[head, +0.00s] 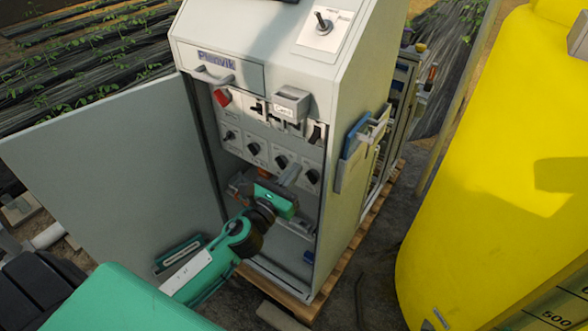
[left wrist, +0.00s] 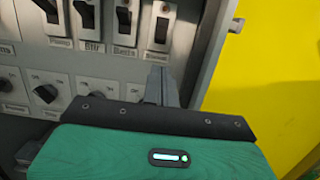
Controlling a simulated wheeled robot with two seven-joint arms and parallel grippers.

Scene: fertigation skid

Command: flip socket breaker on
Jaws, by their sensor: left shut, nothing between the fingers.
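A row of labelled breakers sits in the open grey cabinet (head: 262,190). In the left wrist view I see the rightmost breaker (left wrist: 162,28) and others to its left, including a middle breaker (left wrist: 125,20). The labels are too blurred to tell for certain which is the socket breaker. My left gripper (head: 291,174) is inside the cabinet opening, in front of the knob row and below the breakers. In the left wrist view its shut, empty fingers (left wrist: 161,84) point up, just below the rightmost breaker. Whether they touch the panel is unclear. My right gripper is not in view.
A row of black knobs (head: 281,161) lies below the breakers, and a red switch (head: 222,97) is at upper left. The cabinet door (head: 120,170) stands open to the left. A blue item (head: 353,135) hangs on the cabinet's right side. A yellow tank (head: 490,150) stands right.

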